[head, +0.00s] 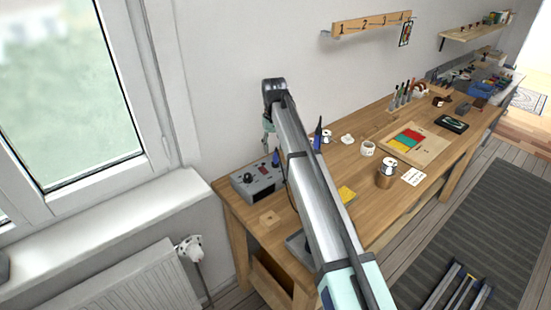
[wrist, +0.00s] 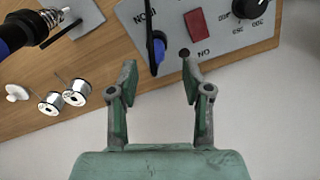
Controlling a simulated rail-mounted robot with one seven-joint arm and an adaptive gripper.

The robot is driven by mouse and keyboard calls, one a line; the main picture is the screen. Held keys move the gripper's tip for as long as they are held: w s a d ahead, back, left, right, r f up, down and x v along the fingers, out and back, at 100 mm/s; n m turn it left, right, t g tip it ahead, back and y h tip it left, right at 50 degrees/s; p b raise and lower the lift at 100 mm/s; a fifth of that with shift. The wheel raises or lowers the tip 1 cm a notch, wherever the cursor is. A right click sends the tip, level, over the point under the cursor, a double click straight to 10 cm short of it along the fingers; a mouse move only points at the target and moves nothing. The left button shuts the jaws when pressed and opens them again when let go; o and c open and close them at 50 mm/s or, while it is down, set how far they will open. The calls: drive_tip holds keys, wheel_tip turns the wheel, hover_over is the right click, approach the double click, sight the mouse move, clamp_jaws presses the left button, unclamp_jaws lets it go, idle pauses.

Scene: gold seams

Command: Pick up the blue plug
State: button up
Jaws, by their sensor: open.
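The blue plug (wrist: 158,49) sits at the edge of the grey control box in the wrist view, by the word IRON, with a black cable or strip running along it. It shows as a small blue shape on the box in the head view (head: 276,159). My gripper (wrist: 159,74) is open and empty, its two fingers apart on either side of the plug's line, with the plug just beyond the fingertips. In the head view my gripper (head: 267,144) hangs above the box, partly hidden by my arm. I cannot tell its exact height.
The grey control box (head: 256,184) carries a red switch (wrist: 196,24) and a black knob (wrist: 250,8). A blue-and-black iron (wrist: 16,34) and wire spools (wrist: 49,103) are beside it. The wall and window are close behind; the workbench (head: 240,210) extends right with several tools.

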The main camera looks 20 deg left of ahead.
sight(275, 155)
drive_tip(key=shift+w+d+f+p, duration=0.15)
drive_tip(key=shift+f+p, duration=0.85)
drive_tip(key=shift+f, duration=1.6)
clamp_jaws()
